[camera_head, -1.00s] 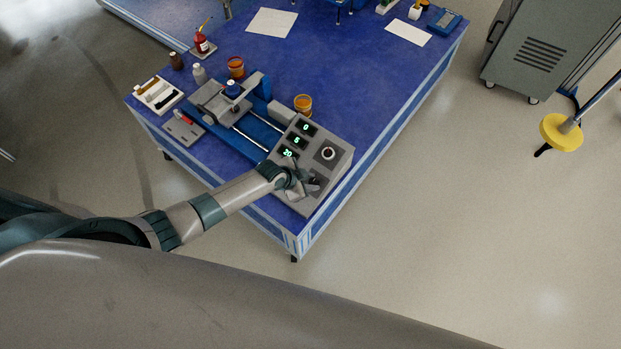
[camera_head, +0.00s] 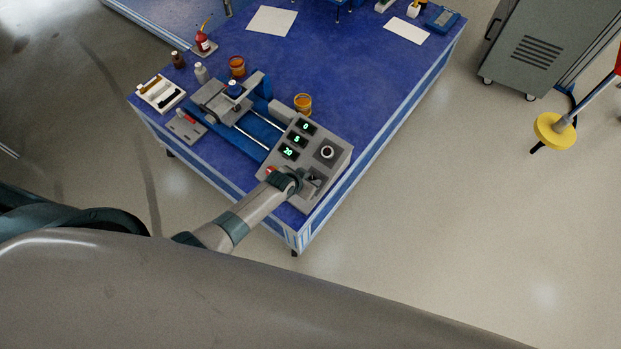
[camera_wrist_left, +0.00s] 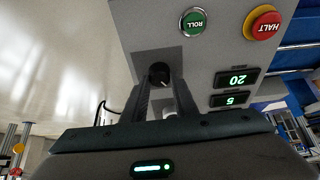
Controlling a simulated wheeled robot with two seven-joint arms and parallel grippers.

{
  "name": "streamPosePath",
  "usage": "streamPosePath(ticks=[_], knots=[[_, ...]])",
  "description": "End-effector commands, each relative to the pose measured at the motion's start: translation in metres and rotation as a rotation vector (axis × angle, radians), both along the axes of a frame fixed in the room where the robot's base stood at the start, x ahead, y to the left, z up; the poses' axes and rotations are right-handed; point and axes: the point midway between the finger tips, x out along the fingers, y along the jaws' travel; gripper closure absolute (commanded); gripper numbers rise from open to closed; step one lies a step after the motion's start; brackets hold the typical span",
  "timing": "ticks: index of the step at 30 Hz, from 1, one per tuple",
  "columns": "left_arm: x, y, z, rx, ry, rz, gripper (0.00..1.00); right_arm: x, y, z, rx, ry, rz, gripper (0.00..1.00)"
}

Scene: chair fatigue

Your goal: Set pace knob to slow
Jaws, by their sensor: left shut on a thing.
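A small dark knob (camera_wrist_left: 159,70), which I take to be the pace knob, sits on a dark square plate of the grey control box (camera_head: 338,164). A light pointer mark shows on its face in the left wrist view. My left gripper (camera_head: 311,183) is over the near corner of the box. In the left wrist view its two fingers (camera_wrist_left: 160,88) are closed on the knob's sides. Any pace lettering is too small or hidden to read. My right gripper is not in view.
The box carries green number displays (camera_head: 289,152), a red-and-yellow HALT button (camera_wrist_left: 263,22), a green ROLL button (camera_wrist_left: 193,21) and another round dial (camera_head: 327,152). An orange pot (camera_head: 303,103) stands behind it.

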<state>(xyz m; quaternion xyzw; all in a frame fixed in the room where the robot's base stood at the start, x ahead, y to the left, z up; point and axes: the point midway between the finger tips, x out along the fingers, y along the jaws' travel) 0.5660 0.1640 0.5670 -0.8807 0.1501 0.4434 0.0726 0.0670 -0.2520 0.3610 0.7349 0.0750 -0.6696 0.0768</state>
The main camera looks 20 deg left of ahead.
Motion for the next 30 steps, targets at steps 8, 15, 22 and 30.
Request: streamPosePath(ticks=[8,15,22,30], knots=[[0.0001,0.0,-0.0001,-0.001,0.0,0.002,0.96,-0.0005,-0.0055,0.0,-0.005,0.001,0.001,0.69],[0.0001,0.0001,0.0001,-0.001,-0.001,0.002,0.56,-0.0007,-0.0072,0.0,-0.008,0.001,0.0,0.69],[-0.0001,0.0002,0.0005,-0.001,-0.001,0.001,0.56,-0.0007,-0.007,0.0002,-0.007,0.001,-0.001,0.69],[-0.0059,0.0029,0.0096,-0.001,-0.002,0.0,0.56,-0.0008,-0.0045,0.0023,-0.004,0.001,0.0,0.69]])
